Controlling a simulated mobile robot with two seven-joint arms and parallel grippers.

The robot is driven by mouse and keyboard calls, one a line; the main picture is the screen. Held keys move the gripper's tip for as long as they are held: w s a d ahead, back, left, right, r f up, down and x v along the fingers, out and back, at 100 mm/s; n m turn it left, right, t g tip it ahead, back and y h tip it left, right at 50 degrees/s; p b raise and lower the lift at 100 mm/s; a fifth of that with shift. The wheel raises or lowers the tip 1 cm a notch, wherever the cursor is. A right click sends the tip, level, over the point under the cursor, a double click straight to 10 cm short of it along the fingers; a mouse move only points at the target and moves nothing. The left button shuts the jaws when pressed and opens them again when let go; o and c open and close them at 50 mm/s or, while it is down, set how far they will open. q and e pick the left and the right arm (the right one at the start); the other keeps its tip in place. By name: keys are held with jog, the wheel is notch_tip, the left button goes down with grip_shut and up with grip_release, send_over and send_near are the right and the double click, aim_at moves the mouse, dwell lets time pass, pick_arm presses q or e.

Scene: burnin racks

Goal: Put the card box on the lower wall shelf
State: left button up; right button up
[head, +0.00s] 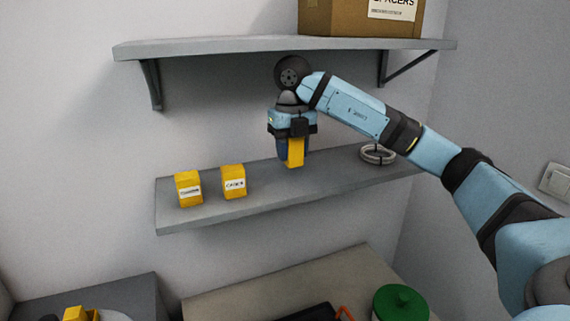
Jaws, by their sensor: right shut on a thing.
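The lower wall shelf (250,203) is a grey board on the white wall. My right gripper (293,150) points down over it and is shut on a yellow card box (296,155). The box's lower end is at or just above the shelf surface; I cannot tell whether it touches. One dark finger covers the left part of the box. Two similar yellow boxes with white labels stand upright on the shelf to the left, one at the far left (189,189) and one nearer (233,182). My left gripper is not in view.
A coil of grey cable (377,154) lies on the shelf to the right. The upper shelf (220,46) above holds a cardboard carton (345,17). Below are a beige surface (250,298), a green lidded container (401,303) and a yellow item (76,314). Free shelf shows between the held box and the labelled boxes.

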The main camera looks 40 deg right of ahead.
aim_at(285, 181)
jog(key=w, duration=0.1)
jog(key=w+f+p, duration=0.1)
jog(key=w+d+f, duration=0.1)
jog(key=w, duration=0.1)
jog(key=shift+f, duration=0.1)
jog(key=shift+s+d+f+p, duration=0.15)
jog(key=shift+f+p, duration=0.2)
jog(key=shift+f, duration=0.55)
notch_tip(285, 181, down, 2)
jog(key=shift+f+p, duration=0.15)
jog(key=shift+p, duration=0.25)
jog(key=shift+w+f+p, duration=0.2)
jog(key=shift+f+p, duration=0.05)
jog(key=shift+p, duration=0.05)
jog(key=shift+f, duration=0.3)
jog(key=o, duration=0.9)
